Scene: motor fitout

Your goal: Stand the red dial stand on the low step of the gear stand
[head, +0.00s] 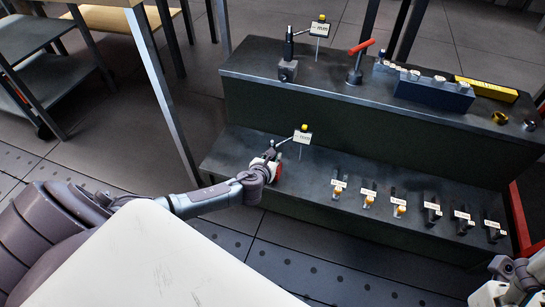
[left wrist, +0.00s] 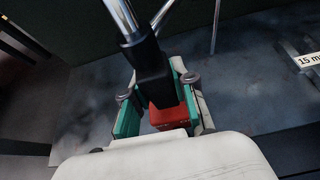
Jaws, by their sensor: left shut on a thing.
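The red dial stand (head: 279,171) is at the left part of the low step (head: 325,165) of the dark gear stand (head: 340,108). My left gripper (head: 272,168) is shut on it. In the left wrist view, the gripper's teal-lined fingers (left wrist: 160,112) stand on both sides of its red and black base (left wrist: 168,116), and a chrome post rises from the black block. The base appears upright at the step surface; whether it touches is hidden by the gripper. My right arm's white and grey end shows at the lower right corner, cut off by the frame.
A grey dial stand (head: 288,68), a red-handled lever (head: 356,65) and a blue block (head: 434,92) stand on the high step. Several small tagged items, including one with an orange end (head: 400,210), line the low step's right part.

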